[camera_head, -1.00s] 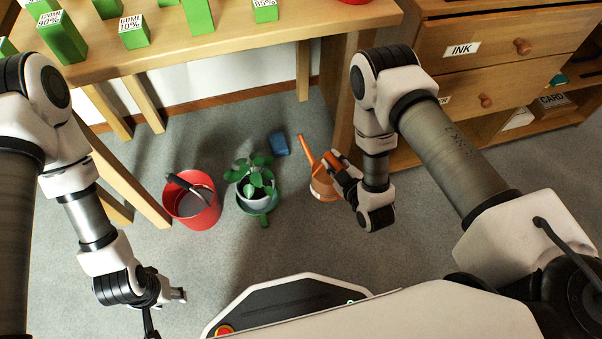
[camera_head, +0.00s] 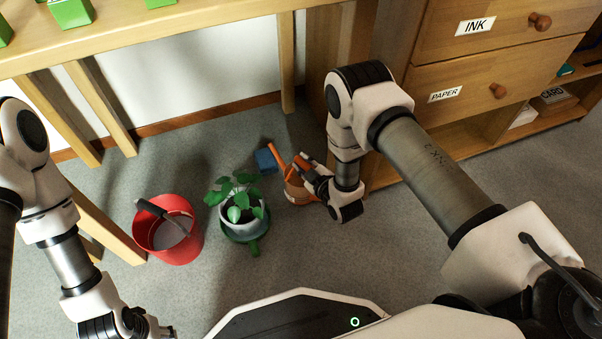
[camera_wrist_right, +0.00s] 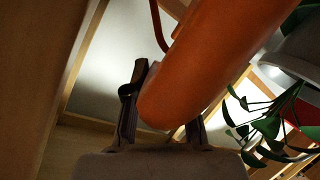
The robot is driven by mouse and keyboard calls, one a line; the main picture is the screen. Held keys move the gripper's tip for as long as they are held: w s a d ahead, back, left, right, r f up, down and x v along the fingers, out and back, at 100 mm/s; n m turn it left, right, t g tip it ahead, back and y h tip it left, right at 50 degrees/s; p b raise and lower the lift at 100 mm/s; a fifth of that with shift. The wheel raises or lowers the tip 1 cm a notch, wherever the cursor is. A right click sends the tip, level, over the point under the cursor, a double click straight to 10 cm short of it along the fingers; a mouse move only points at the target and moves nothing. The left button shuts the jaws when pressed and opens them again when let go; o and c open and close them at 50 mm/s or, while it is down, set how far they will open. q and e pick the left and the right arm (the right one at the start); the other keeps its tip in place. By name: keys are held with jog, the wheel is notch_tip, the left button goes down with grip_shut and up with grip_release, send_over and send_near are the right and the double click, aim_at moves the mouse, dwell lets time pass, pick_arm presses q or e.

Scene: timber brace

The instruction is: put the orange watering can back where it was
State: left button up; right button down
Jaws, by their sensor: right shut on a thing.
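The orange watering can (camera_head: 295,192) is at the floor near the cabinet's left side, with its spout pointing up and left. My right gripper (camera_head: 306,170) is shut on it. In the right wrist view the can's orange body (camera_wrist_right: 200,70) lies between the two fingers (camera_wrist_right: 163,120). I cannot tell whether the can touches the floor. My left gripper (camera_head: 155,326) is at the bottom left of the head view, cut off by the frame edge and away from the objects.
A potted plant (camera_head: 238,204) with a green can-like base stands left of the can. A red bucket (camera_head: 170,248) stands farther left. A blue block (camera_head: 266,160) lies behind. The wooden table (camera_head: 180,45) and drawer cabinet (camera_head: 440,75) bound the back. Floor in front is clear.

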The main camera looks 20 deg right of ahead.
jog(key=f+b, duration=0.1)
jog(key=w+f+b, duration=0.1)
jog(key=f+b, duration=0.1)
jog(key=shift+w+a+f, duration=0.1)
jog(key=shift+w+f, duration=0.05)
jog(key=shift+f, duration=0.05)
jog(key=c, duration=1.4)
grip_release()
jog(key=shift+f, duration=0.2)
jog(key=o, duration=0.4)
jog(key=shift+r, duration=0.1)
